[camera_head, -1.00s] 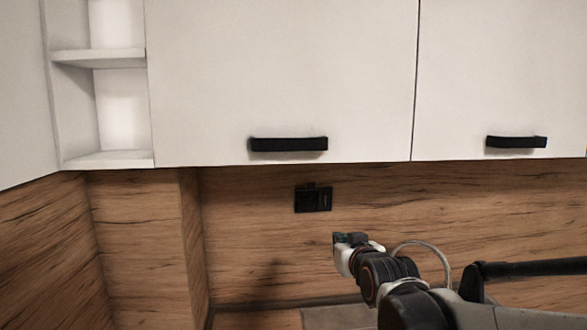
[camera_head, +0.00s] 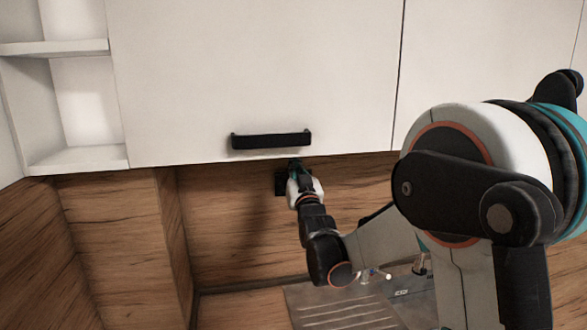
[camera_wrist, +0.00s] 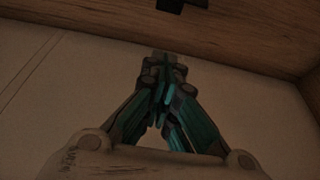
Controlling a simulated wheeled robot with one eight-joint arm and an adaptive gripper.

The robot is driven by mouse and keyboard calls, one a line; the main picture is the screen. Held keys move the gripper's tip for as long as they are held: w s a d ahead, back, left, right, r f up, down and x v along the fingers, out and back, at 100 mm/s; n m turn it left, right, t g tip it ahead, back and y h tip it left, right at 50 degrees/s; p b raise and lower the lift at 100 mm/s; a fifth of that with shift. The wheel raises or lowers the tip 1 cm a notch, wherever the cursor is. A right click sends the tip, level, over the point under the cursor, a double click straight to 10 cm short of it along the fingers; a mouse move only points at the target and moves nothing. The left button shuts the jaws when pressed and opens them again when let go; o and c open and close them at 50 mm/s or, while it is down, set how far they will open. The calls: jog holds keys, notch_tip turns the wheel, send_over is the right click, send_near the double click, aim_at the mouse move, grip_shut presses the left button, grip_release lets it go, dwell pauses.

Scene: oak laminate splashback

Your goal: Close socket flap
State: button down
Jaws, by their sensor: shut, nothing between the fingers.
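The black socket (camera_head: 280,184) is on the wood splashback below the upper cabinet, in the head view. My gripper covers its right part, and I cannot make out the flap's position. A dark piece (camera_wrist: 180,3), likely part of the socket, is cut off at the top edge of the wrist view. My gripper (camera_head: 295,166) is at the socket's upper right in the head view, just under the cabinet's bottom edge. In the wrist view my gripper (camera_wrist: 163,62) has its fingertips together with nothing between them, apart from the dark piece. Contact cannot be told.
The white upper cabinet (camera_head: 250,70) with its black handle (camera_head: 271,140) hangs close above my gripper. A sink with a ribbed drainer (camera_head: 345,308) lies below. A wood-clad corner (camera_head: 110,230) stands to the left. The splashback between the corner and the socket is bare.

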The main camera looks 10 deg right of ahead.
jog(key=x, duration=0.7)
jog(key=shift+w+r, duration=0.1)
jog(key=shift+w, duration=0.3)
jog(key=f, duration=0.1)
jog(key=s+f, duration=0.1)
jog(key=f, duration=0.2)
jog(key=shift+s, duration=0.4)
